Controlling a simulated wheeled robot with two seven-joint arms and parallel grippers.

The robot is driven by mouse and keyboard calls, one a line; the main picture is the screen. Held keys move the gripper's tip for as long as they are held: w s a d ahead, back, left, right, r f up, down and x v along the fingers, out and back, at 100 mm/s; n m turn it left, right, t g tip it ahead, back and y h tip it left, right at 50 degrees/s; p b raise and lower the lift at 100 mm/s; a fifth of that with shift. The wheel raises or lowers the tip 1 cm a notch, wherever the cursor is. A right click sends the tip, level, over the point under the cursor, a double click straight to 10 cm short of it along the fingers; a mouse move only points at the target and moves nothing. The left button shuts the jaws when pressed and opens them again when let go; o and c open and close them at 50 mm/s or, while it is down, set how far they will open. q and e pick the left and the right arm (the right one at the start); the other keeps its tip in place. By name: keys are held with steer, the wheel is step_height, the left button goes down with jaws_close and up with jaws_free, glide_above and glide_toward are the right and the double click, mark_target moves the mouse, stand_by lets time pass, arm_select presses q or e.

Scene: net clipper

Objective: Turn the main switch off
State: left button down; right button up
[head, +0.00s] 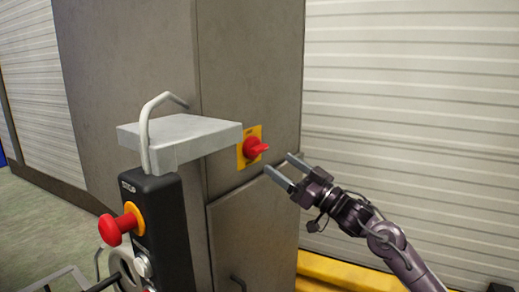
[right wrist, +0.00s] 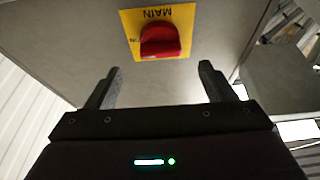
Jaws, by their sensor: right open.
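The main switch (head: 256,148) is a red rotary knob on a yellow plate (head: 242,158), fixed to the grey cabinet side. In the right wrist view the red knob (right wrist: 160,41) sits ahead of the fingers, and its yellow plate (right wrist: 130,22) reads "MAIN" upside down. My right gripper (head: 288,170) is open and empty, just right of and slightly below the knob. A gap shows between its fingertips and the knob, which lies roughly centred between the fingers (right wrist: 159,80) in the wrist view. My left gripper is not in view.
The grey cabinet (head: 130,60) fills the middle. A grey block with a bent handle (head: 185,138) juts out left of the switch. Below it stands a black control box (head: 160,215) with a red stop button (head: 117,228). A yellow rail (head: 340,272) runs low at right.

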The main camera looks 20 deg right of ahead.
mark_target(262, 151)
steer(key=p+x, duration=0.2)
steer(key=x, duration=0.3)
steer(key=shift+w+a+r, duration=0.15)
steer(key=shift+a+r, duration=0.05)
steer(key=shift+a, duration=0.05)
steer(key=shift+w+a, duration=0.35)
steer(key=shift+w, duration=0.05)
steer(key=c, duration=1)
